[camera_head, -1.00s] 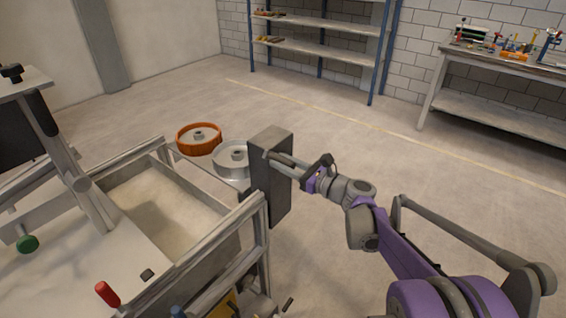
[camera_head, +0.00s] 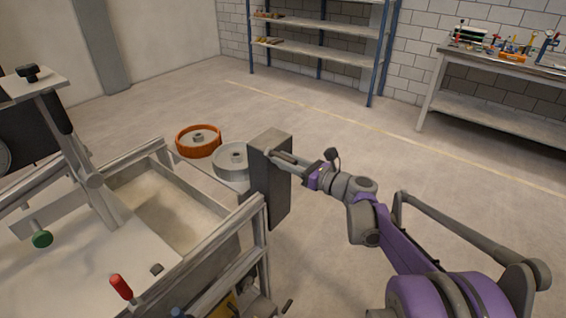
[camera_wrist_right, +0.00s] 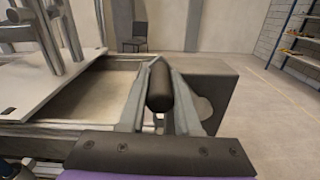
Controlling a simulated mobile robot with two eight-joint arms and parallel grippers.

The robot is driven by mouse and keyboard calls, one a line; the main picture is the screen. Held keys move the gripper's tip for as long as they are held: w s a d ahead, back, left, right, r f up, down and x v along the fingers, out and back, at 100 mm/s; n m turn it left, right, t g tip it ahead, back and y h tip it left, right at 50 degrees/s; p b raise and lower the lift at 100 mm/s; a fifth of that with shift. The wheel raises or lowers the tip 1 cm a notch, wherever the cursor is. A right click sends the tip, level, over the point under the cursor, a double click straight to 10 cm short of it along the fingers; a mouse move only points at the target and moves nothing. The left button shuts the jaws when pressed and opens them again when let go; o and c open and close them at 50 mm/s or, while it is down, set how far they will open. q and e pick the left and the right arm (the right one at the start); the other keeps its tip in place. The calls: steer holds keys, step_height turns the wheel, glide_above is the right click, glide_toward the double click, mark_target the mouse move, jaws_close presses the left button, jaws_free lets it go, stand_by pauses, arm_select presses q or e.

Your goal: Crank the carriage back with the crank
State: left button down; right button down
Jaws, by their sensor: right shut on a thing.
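The carriage (camera_head: 105,232) is a pale plate with an upright post, on the rails of the sandbed (camera_head: 245,210) at left. It carries a black knob (camera_head: 28,72), a green knob (camera_head: 42,239) and a red handle (camera_head: 121,286). A grey gearbox-like block (camera_head: 270,180) stands at the bed's right end. My right gripper (camera_head: 273,156) is at the top of this block. In the right wrist view, its fingers (camera_wrist_right: 160,100) are shut on the dark cylindrical crank handle (camera_wrist_right: 160,87). The crank arm is mostly hidden. My left gripper is out of view.
Shelves (camera_head: 320,55) and a workbench (camera_head: 500,63) with tools stand at the back. The floor between is clear. A chair (camera_wrist_right: 140,32) shows far off in the right wrist view.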

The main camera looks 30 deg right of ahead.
steer(key=w+d+r+m+p, duration=0.1)
steer(key=w+d+r+m, duration=0.2)
steer(key=d+m, duration=0.4)
steer(key=shift+d+p, duration=0.25)
steer(key=shift+p, duration=0.05)
stand_by(0.3)
steer(key=c, duration=0.6)
jaws_free()
steer(key=shift+w+d, duration=0.1)
steer(key=shift+d, duration=0.05)
